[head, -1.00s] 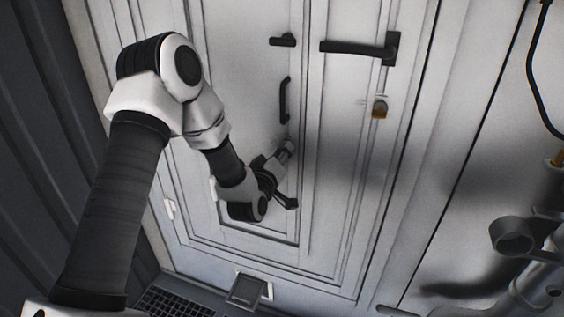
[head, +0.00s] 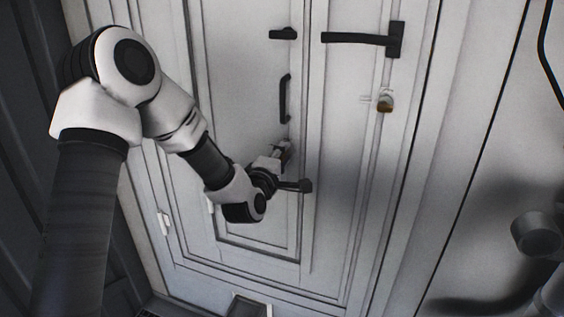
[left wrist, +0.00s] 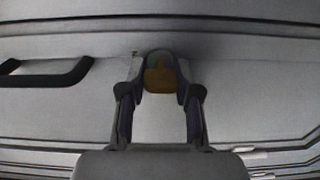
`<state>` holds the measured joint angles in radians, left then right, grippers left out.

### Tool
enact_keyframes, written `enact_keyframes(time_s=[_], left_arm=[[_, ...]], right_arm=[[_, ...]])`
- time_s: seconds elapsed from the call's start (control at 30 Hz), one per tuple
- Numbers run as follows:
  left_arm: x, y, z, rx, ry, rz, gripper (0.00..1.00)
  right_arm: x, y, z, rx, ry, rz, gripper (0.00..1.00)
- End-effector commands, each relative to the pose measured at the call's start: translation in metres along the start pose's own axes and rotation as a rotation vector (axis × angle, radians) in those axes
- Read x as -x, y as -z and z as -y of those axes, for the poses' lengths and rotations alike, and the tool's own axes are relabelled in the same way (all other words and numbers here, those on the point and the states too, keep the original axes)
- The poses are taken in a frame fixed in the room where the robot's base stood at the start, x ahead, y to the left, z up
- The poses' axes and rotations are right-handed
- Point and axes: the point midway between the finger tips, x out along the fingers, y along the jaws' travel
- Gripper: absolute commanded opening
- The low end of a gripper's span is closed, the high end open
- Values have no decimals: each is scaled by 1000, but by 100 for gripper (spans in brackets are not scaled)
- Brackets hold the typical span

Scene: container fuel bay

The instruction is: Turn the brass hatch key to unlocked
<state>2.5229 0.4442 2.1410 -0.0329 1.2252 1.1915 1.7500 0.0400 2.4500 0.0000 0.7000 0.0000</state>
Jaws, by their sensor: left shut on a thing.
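My left gripper (head: 283,149) reaches a low inner panel (head: 235,110) of the white door and is shut at its right edge, below a dark vertical pull handle (head: 284,98). In the left wrist view the fingertips (left wrist: 160,80) are closed around a brass-coloured piece (left wrist: 159,80), which appears to be the key. Its full shape and its turn angle are hidden by the fingers. A separate small brass and pale knob (head: 385,101) with marks beside it sits further right on the door, apart from the gripper. My right gripper is not in view.
A long dark lever handle (head: 360,39) and a short dark latch (head: 283,33) are higher on the door. The pull handle also shows in the left wrist view (left wrist: 45,75). Grey pipe-like parts (head: 537,233) stand at the lower right. A dark ribbed wall is at the left.

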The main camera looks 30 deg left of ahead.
Motion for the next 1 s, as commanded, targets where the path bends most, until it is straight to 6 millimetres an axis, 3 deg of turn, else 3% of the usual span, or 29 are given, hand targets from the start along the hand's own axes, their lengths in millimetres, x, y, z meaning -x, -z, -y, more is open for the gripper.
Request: enact_keyframes(time_s=[0.6,0.63,0.7,1.0], left_arm=[[-1,0,-4,49,-9,-1,0],[-1,0,-4,49,-9,-1,39],[-1,0,-4,49,-8,-1,58],[1,0,-2,48,-3,0,58]], right_arm=[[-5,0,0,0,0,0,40],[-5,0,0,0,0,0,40],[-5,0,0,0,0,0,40],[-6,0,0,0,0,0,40]])
